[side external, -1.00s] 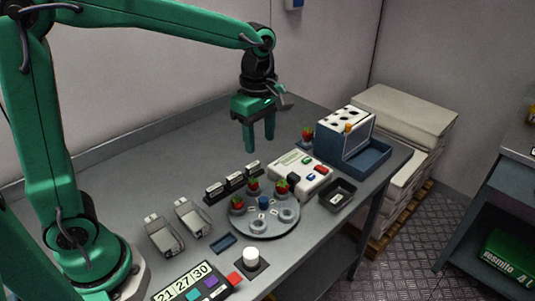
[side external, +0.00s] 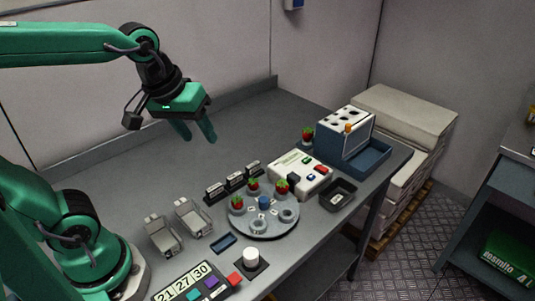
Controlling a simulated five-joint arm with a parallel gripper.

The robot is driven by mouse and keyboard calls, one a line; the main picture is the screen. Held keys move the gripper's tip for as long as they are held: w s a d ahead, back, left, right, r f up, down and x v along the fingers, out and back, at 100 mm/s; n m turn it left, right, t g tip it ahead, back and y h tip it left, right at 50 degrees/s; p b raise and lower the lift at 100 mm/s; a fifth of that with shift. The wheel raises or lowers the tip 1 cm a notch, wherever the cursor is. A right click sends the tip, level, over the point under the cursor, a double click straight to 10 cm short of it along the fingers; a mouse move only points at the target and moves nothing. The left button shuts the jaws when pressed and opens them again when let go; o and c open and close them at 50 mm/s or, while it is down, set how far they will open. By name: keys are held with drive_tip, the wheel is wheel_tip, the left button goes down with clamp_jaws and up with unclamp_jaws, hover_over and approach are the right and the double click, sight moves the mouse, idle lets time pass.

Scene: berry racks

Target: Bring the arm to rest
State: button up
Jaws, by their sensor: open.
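My gripper (side external: 196,136) hangs in the air above the back left part of the grey bench (side external: 245,112). Its two green fingers point down and tilt a little to the right. The fingers are apart with nothing between them. My gripper touches no object. It is to the left of and above the round grey disc (side external: 263,232), which carries several red strawberries (side external: 281,186).
A blue rack with a white holed top (side external: 345,125) stands at the bench's right end, a strawberry (side external: 307,133) beside it. A white button box (side external: 301,173), a black tray (side external: 337,195), clear holders (side external: 193,217) and a number panel (side external: 192,285) stand nearer. The back left is clear.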

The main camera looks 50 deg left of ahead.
drive_tip(key=shift+s+a+f+m+t, duration=0.25)
drive_tip(key=shift+s+m, duration=0.45)
drive_tip(key=shift+m, duration=0.2)
drive_tip(key=shift+s+a+f+m+t, duration=0.1)
drive_tip(key=shift+s+a+m+t, duration=0.1)
drive_tip(key=shift+s+m, duration=0.6)
drive_tip(key=shift+s+a+f+m+t, duration=0.2)
drive_tip(key=shift+s+m, duration=0.4)
drive_tip(key=shift+m, duration=0.4)
